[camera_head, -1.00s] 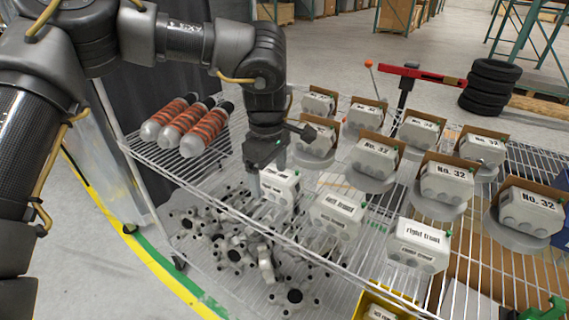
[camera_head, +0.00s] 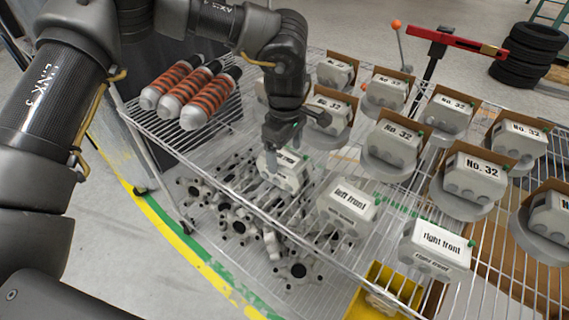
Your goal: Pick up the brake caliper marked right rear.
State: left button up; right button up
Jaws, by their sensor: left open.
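My left gripper (camera_head: 283,146) points down at the white caliper block (camera_head: 284,177) at the left end of the front row on the wire shelf. It is open, with its fingers at the top and near side of this block. The gripper covers part of the block's label, and I cannot read it. To its right stand a white caliper labelled "left front" (camera_head: 347,207) and one labelled "right front" (camera_head: 436,250). I cannot make out a block marked right rear. My right gripper is not in view.
White units marked "No. 32" (camera_head: 472,180) stand in rows behind on round grey bases with brown backings. Orange-striped cylinders (camera_head: 203,104) lie at the shelf's left. Grey hub parts (camera_head: 238,226) lie below. A yellow bin (camera_head: 369,305) is at the front.

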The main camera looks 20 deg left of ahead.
pick_arm(q)
jog(key=shift+s, duration=0.35)
notch_tip(320, 180, down, 5)
jog(key=shift+a+r+p, duration=0.1)
jog(key=shift+r+p, duration=0.05)
jog(key=shift+p, duration=1.1)
jog(key=c, duration=0.9)
grip_shut()
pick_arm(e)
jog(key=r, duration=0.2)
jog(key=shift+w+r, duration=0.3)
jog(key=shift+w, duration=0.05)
